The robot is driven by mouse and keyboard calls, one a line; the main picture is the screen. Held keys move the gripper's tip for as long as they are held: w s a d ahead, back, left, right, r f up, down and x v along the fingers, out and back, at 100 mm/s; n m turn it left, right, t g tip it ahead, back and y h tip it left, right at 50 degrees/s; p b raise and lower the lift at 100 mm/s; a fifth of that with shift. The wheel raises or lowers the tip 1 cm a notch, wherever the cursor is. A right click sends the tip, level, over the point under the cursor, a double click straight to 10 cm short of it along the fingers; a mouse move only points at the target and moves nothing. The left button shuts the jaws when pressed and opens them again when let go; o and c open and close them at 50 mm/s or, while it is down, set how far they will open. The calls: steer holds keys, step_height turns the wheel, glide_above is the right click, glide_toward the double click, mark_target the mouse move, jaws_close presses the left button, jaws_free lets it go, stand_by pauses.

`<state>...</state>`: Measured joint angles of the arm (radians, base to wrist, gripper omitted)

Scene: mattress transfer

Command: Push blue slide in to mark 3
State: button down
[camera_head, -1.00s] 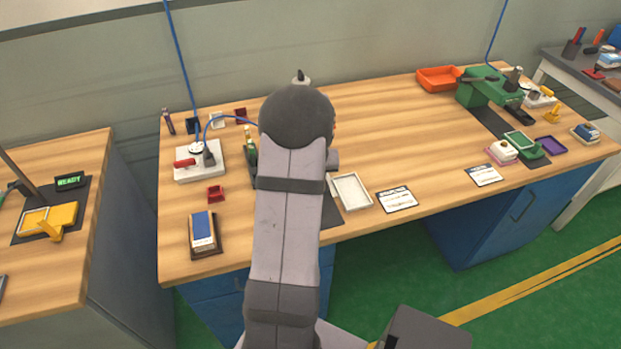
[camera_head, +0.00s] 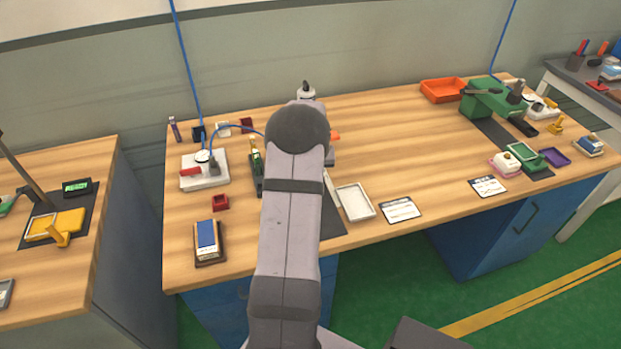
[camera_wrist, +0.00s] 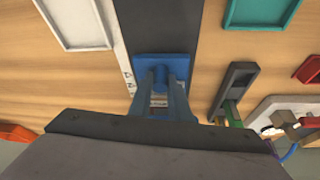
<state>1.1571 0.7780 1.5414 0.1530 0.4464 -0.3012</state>
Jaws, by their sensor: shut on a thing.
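The blue slide (camera_wrist: 150,62) sits on a dark track (camera_wrist: 157,25) in the wrist view. My gripper (camera_wrist: 161,80) is shut on the upright part of the slide. A white scale strip (camera_wrist: 121,58) with small dark marks runs along the left side of the track there. The marks are too small and partly covered to read, so I cannot tell which mark the slide is at. In the head view my arm hides the slide and gripper. A bare part of the dark track (camera_head: 332,222) shows to the right of the arm.
A white tray (camera_head: 374,210) lies right of the track, and it also shows in the wrist view (camera_wrist: 108,40). A dark fixture (camera_wrist: 231,88) stands close to the slide's right in the wrist view. An orange tray (camera_head: 457,98) is at the back right. The table's middle is clear.

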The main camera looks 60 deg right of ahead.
steer(key=shift+w+d+r, duration=0.15)
steer(key=shift+r, duration=0.05)
steer(key=c, duration=1.9)
jaws_free()
steer(key=shift+c, duration=0.2)
steer(key=o, duration=0.3)
steer(key=shift+w+d+f, duration=0.1)
steer(key=shift+f, duration=0.05)
steer(key=b+v, duration=0.1)
steer(key=v, duration=0.6)
steer(key=shift+b, duration=0.4)
steer(key=shift+a, duration=0.25)
